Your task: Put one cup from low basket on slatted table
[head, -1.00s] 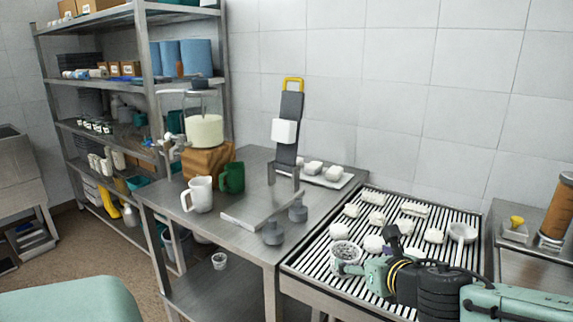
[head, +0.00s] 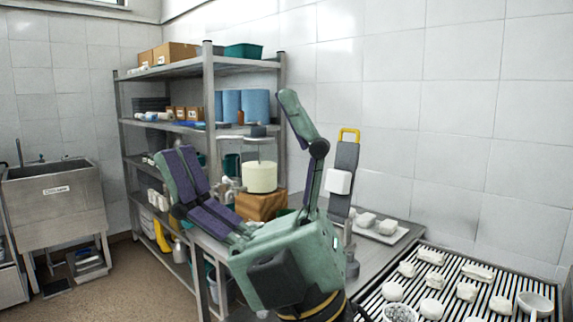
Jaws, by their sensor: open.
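My gripper (head: 238,128) is large in the middle of the head view, fingers spread wide and pointing up, with nothing between them that it holds. The slatted table (head: 380,293) is at the lower right, with several white lumpy pieces on it. A small white round container with a speckled grey inside (head: 400,313) stands at its near edge, cut by the frame. Several small white cup-like items (head: 158,201) are on a low shelf of the rack at left. I cannot make out a low basket around them.
A metal rack (head: 210,100) holds boxes and blue rolls. A jar-like device (head: 260,177) on a wooden block and a dark stand with a yellow handle (head: 345,165) are behind my gripper. A sink (head: 55,190) is at far left. Floor (head: 125,270) is free at lower left.

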